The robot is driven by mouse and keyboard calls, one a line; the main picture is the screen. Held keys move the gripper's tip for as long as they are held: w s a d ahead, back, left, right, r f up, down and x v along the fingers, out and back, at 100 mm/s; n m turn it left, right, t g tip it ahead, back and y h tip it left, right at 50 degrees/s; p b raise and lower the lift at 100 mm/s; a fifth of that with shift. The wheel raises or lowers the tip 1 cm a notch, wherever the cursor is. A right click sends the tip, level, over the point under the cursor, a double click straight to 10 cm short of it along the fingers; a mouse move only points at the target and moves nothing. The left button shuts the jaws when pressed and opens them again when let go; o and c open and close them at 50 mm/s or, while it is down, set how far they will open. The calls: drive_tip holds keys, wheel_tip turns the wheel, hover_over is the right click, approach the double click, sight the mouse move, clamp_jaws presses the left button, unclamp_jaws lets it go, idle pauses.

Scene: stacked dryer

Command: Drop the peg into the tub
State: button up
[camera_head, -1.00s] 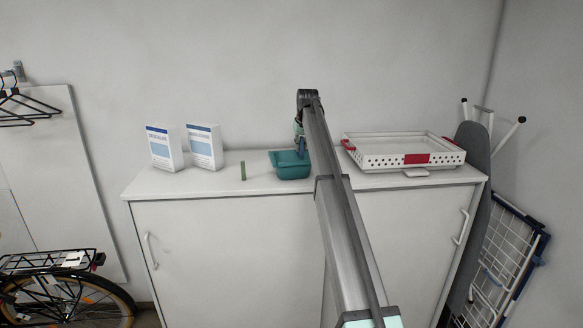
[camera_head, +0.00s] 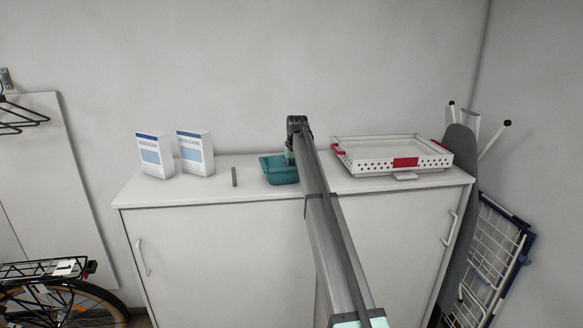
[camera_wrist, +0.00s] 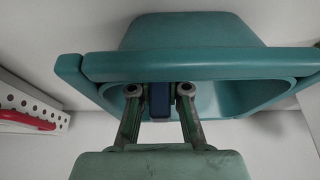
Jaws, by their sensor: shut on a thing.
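The teal tub (camera_head: 281,174) stands on the white cabinet top, left of the arm in the head view. In the wrist view the tub (camera_wrist: 195,66) fills the upper part, its rim crossing beyond the fingertips. My gripper (camera_wrist: 159,92) is shut on a blue peg (camera_wrist: 160,101) held between its two fingers. The fingers and peg overlap the tub's opening in the wrist view. How deep the peg reaches is hard to tell. In the head view my gripper (camera_head: 290,154) is at the tub's right part, partly hidden by my arm.
Two white boxes (camera_head: 156,157) (camera_head: 196,155) stand farther left. A white perforated tray (camera_head: 372,167) with red parts lies on the right. An ironing board (camera_head: 459,170) leans beside the cabinet. The cabinet's front strip is clear.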

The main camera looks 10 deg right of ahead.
drive_tip(key=shift+f, duration=0.45)
drive_tip(key=o, duration=0.7)
drive_tip(key=shift+o, duration=0.2)
drive_tip(key=shift+r, duration=0.15)
drive_tip(key=shift+r, duration=0.3)
drive_tip(key=b+v, duration=0.4)
drive_tip(key=v, duration=0.8)
drive_tip(key=shift+r, duration=0.25)
